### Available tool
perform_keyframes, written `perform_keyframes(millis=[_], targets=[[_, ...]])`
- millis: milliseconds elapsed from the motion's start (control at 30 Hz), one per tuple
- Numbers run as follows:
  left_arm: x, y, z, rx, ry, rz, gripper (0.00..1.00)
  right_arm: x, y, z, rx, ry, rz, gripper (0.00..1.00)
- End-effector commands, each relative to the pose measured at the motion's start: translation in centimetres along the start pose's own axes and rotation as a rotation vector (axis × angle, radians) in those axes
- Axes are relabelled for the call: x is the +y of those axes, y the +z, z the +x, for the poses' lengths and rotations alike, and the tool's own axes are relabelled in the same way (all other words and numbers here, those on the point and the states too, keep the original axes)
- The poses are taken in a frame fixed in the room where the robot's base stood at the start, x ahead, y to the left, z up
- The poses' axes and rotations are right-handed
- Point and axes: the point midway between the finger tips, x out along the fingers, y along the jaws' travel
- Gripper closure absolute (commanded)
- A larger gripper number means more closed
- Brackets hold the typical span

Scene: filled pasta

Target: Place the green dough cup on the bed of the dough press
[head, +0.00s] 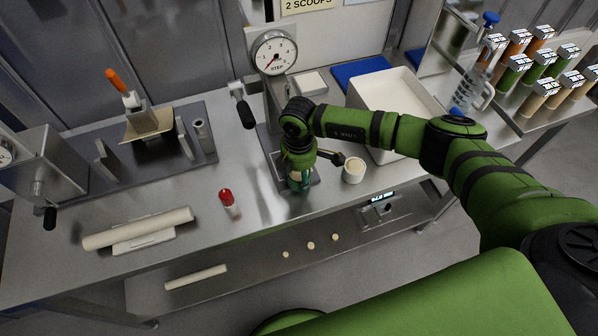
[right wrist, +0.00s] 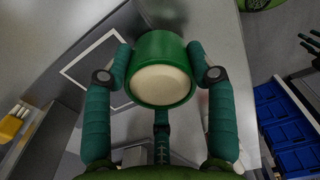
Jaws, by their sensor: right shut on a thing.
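My right gripper (head: 300,170) is shut on the green dough cup (right wrist: 163,52), with its teal fingers on both sides of the cup in the right wrist view (right wrist: 163,78). The cup's pale dough-filled end faces that camera. In the head view the cup (head: 300,182) is mostly hidden under my wrist, over the front of the dough press's base. I cannot tell whether it touches the bed. The dough press (head: 276,93) has a round dial on top; my arm covers part of it. My left gripper does not show.
A white cup (head: 353,171) stands just right of my gripper. A white bin (head: 440,108) is behind my forearm. The counter between shaker and press is clear.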

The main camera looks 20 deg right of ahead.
Motion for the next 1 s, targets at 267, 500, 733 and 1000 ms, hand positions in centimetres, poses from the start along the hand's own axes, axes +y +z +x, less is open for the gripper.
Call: perform_keyframes(millis=[267,500,733,1000], targets=[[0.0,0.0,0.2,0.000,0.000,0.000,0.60,0.0,0.0,0.3,0.000,0.000,0.001,0.20],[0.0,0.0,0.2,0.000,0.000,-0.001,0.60,0.0,0.0,0.2,0.000,0.000,0.000,0.20],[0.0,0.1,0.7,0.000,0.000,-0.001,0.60,0.1,0.0,-1.5,0.002,0.004,-0.001,0.20],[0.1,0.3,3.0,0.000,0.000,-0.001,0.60,0.1,0.1,-7.1,0.001,0.007,-0.002,0.20]])
